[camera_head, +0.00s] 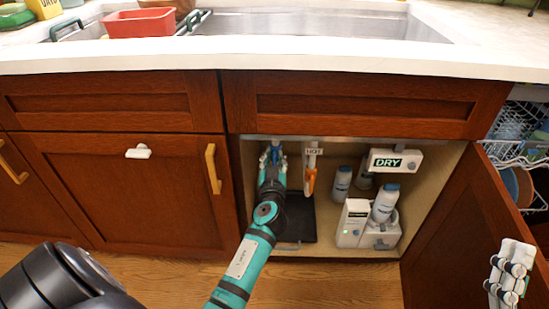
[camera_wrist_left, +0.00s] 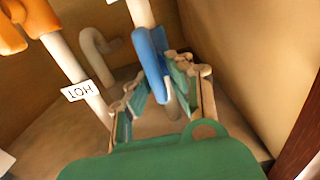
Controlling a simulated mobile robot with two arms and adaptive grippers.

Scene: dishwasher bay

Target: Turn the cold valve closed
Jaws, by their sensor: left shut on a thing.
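The blue handle of the cold valve (camera_wrist_left: 150,50) hangs from a white pipe inside the open cabinet. In the wrist view it points down between my left gripper's fingers (camera_wrist_left: 160,88). In the head view my left gripper (camera_head: 271,165) reaches into the left side of the cabinet, and only a little blue of the handle (camera_head: 276,146) shows at its tip. The left gripper is shut on the handle. The hot valve has an orange handle (camera_head: 310,182) and a HOT label, just right of the gripper. It also shows in the wrist view (camera_wrist_left: 40,17). My right gripper is out of view.
White bottles (camera_head: 385,203), a white box (camera_head: 352,223) and a DRY unit (camera_head: 395,161) stand or hang in the cabinet's right part. A black mat (camera_head: 303,220) lies under the valves. The open cabinet door (camera_head: 450,230) stands at the right, beside dish racks (camera_head: 520,135).

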